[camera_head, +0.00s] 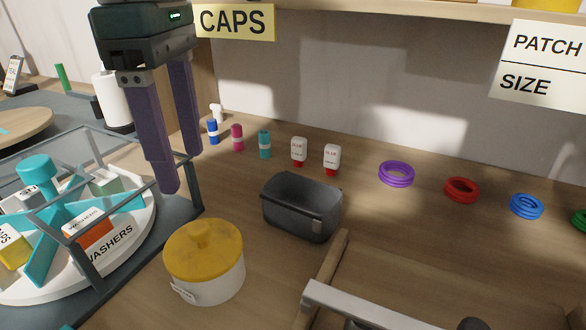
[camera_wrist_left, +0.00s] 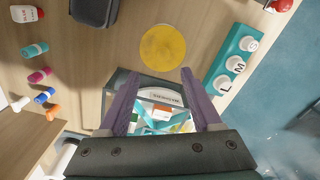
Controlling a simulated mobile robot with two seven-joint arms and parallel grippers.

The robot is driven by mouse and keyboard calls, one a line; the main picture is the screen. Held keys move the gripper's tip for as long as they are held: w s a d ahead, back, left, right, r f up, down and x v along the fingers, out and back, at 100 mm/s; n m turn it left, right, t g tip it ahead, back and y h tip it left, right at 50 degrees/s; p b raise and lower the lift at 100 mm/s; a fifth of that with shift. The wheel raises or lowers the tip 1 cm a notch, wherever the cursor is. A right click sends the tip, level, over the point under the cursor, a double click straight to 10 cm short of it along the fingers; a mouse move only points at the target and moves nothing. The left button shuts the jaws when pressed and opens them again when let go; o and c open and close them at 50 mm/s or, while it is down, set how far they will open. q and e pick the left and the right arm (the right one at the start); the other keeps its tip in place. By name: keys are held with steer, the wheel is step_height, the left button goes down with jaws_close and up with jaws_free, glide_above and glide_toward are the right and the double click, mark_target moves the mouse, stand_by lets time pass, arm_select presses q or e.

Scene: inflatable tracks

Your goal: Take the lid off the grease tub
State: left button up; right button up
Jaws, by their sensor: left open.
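The grease tub (camera_head: 217,287) is a round white pot standing on the wooden bench. Its yellow lid (camera_head: 203,250) with a round knob sits on top of it; the lid also shows from above in the left wrist view (camera_wrist_left: 163,48). My left gripper (camera_head: 182,172) is open and empty, fingers pointing down, above and behind the tub, near the frame of the washer carousel. In the left wrist view its fingers (camera_wrist_left: 158,82) point toward the lid, apart from it. My right gripper is not in view.
A dark grey bin (camera_head: 302,207) stands right of the tub. A carousel of washers (camera_head: 105,245) in a grey frame stands left. Small bottles and coloured rings (camera_head: 396,173) line the back. A teal S/M/L holder (camera_wrist_left: 233,62) shows in the left wrist view.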

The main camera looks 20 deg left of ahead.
mark_target(198, 226)
arm_select(q)
steer(key=f, duration=0.3)
steer(key=shift+s+d+f, duration=0.2)
steer(key=shift+s+f, duration=0.15)
steer(key=shift+s, duration=0.05)
step_height(198, 226, down, 6)
steer(key=shift+w+a+r+p, duration=0.1)
steer(key=shift+w+r+p, duration=0.05)
steer(key=shift+r+p, duration=0.15)
jaws_close()
